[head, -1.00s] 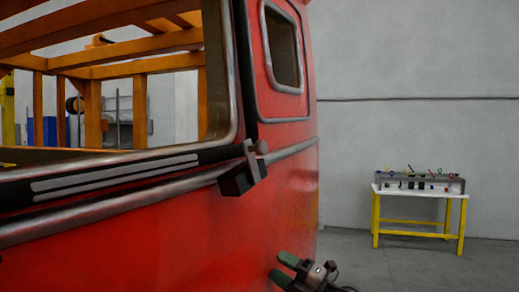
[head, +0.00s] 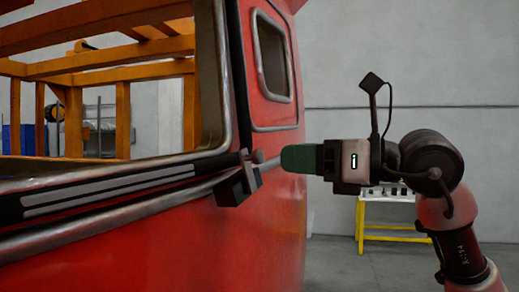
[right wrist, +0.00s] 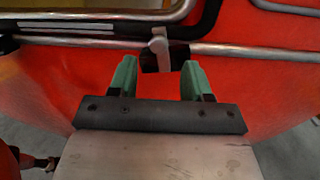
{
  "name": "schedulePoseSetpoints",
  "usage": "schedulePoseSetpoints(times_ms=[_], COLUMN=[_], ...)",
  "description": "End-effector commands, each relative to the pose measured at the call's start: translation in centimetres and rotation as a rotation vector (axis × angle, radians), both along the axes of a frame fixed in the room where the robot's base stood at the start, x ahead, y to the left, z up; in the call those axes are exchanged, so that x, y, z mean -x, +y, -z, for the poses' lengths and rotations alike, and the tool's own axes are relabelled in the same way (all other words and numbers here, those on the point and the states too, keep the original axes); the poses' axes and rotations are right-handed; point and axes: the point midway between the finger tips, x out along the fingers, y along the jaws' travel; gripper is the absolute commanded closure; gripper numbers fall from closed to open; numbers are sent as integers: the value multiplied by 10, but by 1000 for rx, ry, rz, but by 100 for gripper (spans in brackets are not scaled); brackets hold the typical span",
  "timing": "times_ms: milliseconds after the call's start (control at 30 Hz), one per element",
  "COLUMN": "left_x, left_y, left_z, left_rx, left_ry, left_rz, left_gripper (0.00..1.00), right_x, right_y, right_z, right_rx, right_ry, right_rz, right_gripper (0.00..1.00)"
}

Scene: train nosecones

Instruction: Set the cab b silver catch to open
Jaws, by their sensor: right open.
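The silver catch (head: 269,163) is on the side of the red cab (head: 150,250), at the end of the dark strip with pale bars. It sits by a dark block (head: 236,187) on the silver trim rail. In the right wrist view the catch (right wrist: 159,46) is a short silver lever standing roughly upright in front of the rail. My right gripper (head: 284,158) has green fingers and is level with the catch. In the right wrist view the fingers (right wrist: 157,64) are open, one on each side of the catch's lower end, with gaps. My left gripper is out of view.
The cab's window opening (head: 205,90) is above the catch, with an orange wooden frame (head: 120,68) behind it. A yellow-legged table (head: 385,238) stands behind my right arm, near the grey wall. Open floor lies right of the cab.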

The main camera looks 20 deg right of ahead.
Motion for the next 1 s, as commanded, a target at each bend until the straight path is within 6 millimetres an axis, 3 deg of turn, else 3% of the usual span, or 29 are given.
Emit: schedulePoseSetpoints(times_ms=[300,767,1000], left_x=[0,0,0], left_y=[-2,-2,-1], left_z=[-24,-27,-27], left_rx=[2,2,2], left_ry=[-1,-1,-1], left_rz=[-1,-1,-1], left_gripper=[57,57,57], right_x=[-37,-46,-46], right_y=[41,50,50], right_z=[-3,0,0], right_rx=[-1,-2,-2], right_ry=[1,-1,-1], right_rz=[-4,-2,-3], right_gripper=[51,51,88])
